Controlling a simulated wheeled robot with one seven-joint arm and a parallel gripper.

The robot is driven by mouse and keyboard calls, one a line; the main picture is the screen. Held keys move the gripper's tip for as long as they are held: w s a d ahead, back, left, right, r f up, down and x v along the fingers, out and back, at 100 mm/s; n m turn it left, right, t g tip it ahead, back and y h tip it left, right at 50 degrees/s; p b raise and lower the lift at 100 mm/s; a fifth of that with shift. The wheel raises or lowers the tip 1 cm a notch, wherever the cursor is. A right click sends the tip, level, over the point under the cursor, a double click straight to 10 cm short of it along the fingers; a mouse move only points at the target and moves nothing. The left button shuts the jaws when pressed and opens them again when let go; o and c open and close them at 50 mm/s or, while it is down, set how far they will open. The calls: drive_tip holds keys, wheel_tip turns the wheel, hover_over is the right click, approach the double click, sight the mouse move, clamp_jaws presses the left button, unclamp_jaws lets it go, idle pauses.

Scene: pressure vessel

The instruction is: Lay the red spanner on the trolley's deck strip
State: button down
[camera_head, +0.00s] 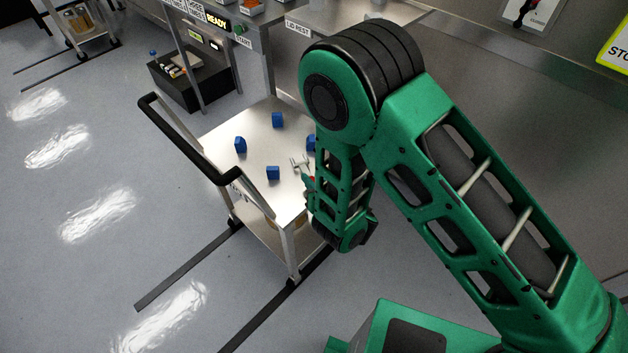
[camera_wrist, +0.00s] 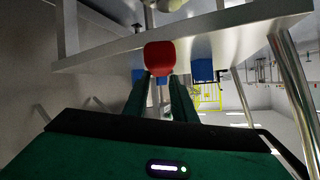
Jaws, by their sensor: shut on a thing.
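The red spanner shows in the wrist view as a rounded red end (camera_wrist: 160,57) between my fingertips. In the head view a small red bit (camera_head: 312,180) shows beside my arm, with a pale forked shape (camera_head: 299,163) by it that looks like the spanner's jaw. My gripper (camera_wrist: 160,82) is shut on the spanner; in the head view my arm hides most of it. The trolley's deck (camera_head: 262,150) is a bright metal top, and the spanner is over its right part. I cannot tell whether it touches. I cannot make out the deck strip.
Several blue blocks stand on the deck, among them one at the back (camera_head: 278,120) and one in front (camera_head: 273,173). The trolley's black handle (camera_head: 185,140) rises at the left. A workbench (camera_head: 335,20) stands behind.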

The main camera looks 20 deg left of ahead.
drive_tip(key=shift+f, duration=0.25)
drive_tip(key=c, duration=1.5)
unclamp_jaws()
drive_tip(key=shift+f, duration=0.15)
drive_tip(key=shift+o, duration=0.2)
